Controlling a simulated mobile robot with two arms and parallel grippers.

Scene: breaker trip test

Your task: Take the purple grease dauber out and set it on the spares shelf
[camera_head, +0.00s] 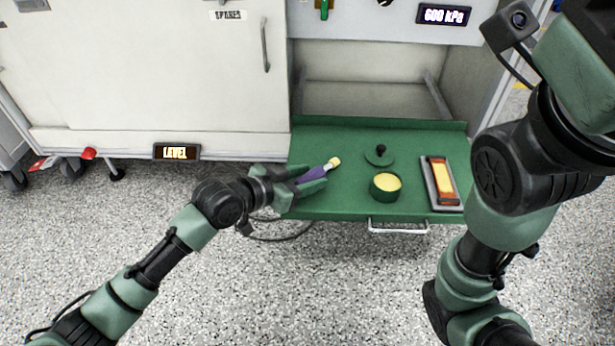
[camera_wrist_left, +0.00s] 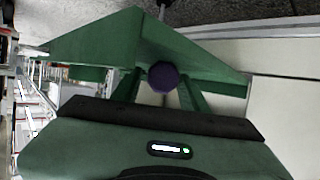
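The purple grease dauber (camera_head: 316,173) has a pale yellow tip and lies slanted over the left part of the green pull-out tray (camera_head: 340,207). My left gripper (camera_head: 312,178) has a finger on each side of its purple handle and looks shut on it. In the left wrist view the handle end (camera_wrist_left: 163,77) shows end-on between the fingers. I cannot tell whether the dauber touches the tray. The SPARES label (camera_head: 228,15) is on a white cabinet door (camera_head: 170,70), which looks closed and hides any shelf behind it. My right gripper is out of view.
On the tray stand an open green tin with yellow contents (camera_head: 386,186), a green lid with black knob (camera_head: 379,155) and a narrow tray with an orange block (camera_head: 441,183). The cabinet door has a vertical handle (camera_head: 265,45). An open bay (camera_head: 360,97) lies behind the tray.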

